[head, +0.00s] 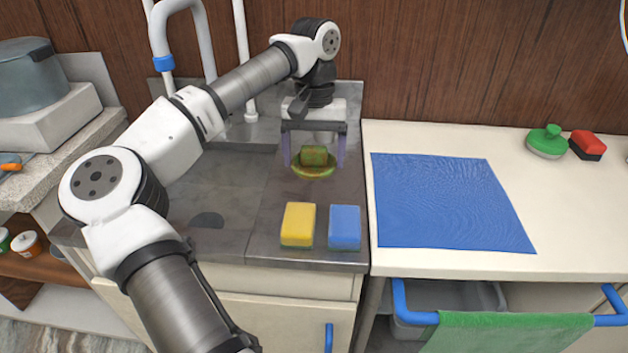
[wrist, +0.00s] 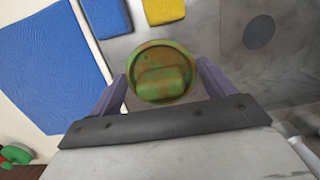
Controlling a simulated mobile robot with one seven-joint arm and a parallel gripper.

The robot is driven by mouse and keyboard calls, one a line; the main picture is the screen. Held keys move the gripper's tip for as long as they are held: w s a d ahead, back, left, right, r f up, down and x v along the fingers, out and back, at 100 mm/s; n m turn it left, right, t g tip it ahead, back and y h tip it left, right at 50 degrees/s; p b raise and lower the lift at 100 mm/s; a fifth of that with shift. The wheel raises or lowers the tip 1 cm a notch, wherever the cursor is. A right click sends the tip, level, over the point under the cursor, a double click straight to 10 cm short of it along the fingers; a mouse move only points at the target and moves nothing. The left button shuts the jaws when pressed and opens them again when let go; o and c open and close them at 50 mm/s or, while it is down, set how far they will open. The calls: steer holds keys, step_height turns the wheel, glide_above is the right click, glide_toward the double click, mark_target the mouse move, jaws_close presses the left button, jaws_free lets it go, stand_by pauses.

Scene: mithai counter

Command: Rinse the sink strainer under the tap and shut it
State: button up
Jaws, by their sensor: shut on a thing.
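The sink strainer (head: 314,170) is a round green piece with brownish patches and a raised block on top. It also fills the middle of the wrist view (wrist: 162,72). My gripper (head: 314,158) is shut on it, a purple finger at either side, over the right part of the grey counter. I cannot tell whether it touches the counter. The tap (head: 163,60) is a white curved pipe with a blue end, at the back left; no water shows from it. The sink (head: 235,190) is the grey basin at the left with a dark drain (head: 207,220), partly hidden by my arm.
A yellow sponge (head: 298,225) and a blue sponge (head: 344,228) lie in front of the gripper. A pot (head: 30,78) stands at far left.

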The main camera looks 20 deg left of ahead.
mark_target(314, 145)
steer(key=shift+f+p, duration=0.3)
steer(key=shift+f, duration=3.25)
steer(key=shift+f, duration=0.1)
steer(key=o, duration=0.9)
steer(key=shift+c, duration=0.2)
steer(key=shift+o, duration=0.2)
steer(key=r, duration=0.4)
steer(key=w+r, duration=0.1)
steer(key=r, duration=0.7)
steer(key=shift+w+a+r+b, duration=0.1)
steer(key=shift+w+a+b, duration=0.15)
steer(key=shift+b, duration=0.15)
